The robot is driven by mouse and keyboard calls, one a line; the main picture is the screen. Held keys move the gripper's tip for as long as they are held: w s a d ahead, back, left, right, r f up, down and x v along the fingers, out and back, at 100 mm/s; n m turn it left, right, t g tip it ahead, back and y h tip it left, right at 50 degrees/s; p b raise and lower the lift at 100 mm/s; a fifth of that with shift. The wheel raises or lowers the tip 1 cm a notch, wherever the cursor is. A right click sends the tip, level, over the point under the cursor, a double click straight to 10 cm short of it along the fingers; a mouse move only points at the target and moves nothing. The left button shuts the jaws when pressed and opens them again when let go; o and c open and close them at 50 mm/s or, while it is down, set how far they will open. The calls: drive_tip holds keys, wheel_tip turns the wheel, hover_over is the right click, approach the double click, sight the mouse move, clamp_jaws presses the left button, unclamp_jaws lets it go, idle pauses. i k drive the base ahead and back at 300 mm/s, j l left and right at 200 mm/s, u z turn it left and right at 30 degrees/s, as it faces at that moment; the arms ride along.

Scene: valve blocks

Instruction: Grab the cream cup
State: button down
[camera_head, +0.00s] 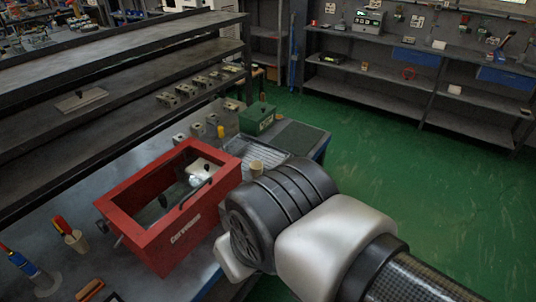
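A small cream or tan cup-like cylinder (256,168) stands near the metal tray, just above my arm's black joint in the picture. Another cream cup-shaped holder (77,242) stands on the left of the bench, with a red and yellow handle sticking up from it. I cannot tell for sure which of the two is the cream cup. My arm reaches in from the lower right. Its fingers are not visible, so I cannot see whether it is open or shut.
A red open box (190,232) with a handle stands mid-bench, with pale items inside. A green box (257,118), a ribbed metal tray (251,152) and metal valve blocks are behind. Dark shelves rise at left. Green floor (450,210) is clear at right.

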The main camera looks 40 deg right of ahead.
sight(256, 166)
drive_tip(key=z, duration=0.9)
drive_tip(key=i+l+u, duration=0.4)
drive_tip(key=i, duration=0.25)
drive_tip(key=i+l+u, duration=0.45)
drive_tip(key=i, duration=0.2)
